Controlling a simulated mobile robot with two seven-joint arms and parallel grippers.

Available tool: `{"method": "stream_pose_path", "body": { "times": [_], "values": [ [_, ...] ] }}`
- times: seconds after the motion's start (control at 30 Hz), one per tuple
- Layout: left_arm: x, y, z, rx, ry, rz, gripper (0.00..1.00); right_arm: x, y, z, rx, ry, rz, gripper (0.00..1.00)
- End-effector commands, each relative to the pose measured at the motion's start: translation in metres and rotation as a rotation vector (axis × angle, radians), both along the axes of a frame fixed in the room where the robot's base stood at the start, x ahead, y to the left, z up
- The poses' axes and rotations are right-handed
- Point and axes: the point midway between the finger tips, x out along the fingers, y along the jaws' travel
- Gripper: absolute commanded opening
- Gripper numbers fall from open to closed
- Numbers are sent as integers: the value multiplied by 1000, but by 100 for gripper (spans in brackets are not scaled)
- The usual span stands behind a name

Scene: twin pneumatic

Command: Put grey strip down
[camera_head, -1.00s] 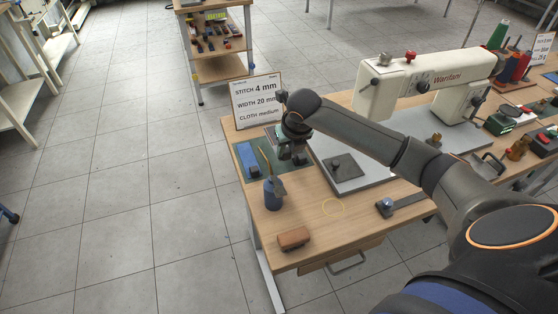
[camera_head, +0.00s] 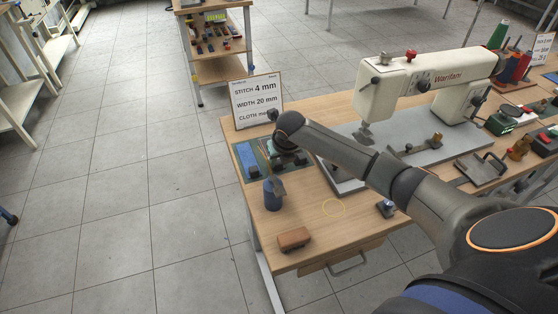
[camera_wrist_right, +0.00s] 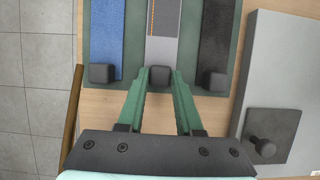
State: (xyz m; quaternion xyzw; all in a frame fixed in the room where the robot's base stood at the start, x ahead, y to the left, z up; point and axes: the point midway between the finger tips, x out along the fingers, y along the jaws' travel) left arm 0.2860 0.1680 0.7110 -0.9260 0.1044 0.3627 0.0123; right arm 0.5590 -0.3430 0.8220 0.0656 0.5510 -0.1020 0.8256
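The grey strip (camera_wrist_right: 168,40) lies in line between a blue strip (camera_wrist_right: 105,35) and a black strip (camera_wrist_right: 214,35) over a green mat (camera_wrist_right: 134,40) in the right wrist view. Each strip has a dark square knob at its near end. My right gripper (camera_wrist_right: 159,82) has its green fingertips on both sides of the grey strip's knob and looks shut on it. In the head view, my right gripper (camera_head: 287,160) is low over the mat at the table's left end and hides most of the grey strip. My left gripper is not in view.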

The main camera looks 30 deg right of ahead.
Motion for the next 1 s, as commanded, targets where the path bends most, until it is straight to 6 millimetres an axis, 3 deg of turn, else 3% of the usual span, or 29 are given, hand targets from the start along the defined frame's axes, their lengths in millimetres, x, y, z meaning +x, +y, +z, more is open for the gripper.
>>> {"method": "stream_pose_path", "body": {
  "times": [0.03,0.2,0.57,0.77,1.0],
  "values": [
    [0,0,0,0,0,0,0,0,0,0,0,1,0,41],
    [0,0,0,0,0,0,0,0,0,0,0,0,0,60],
    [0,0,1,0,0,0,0,-2,0,7,-1,-3,0,61],
    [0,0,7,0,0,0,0,-13,3,35,-2,-4,2,61],
    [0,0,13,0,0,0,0,-31,7,82,-2,-4,2,61]
  ]
}}
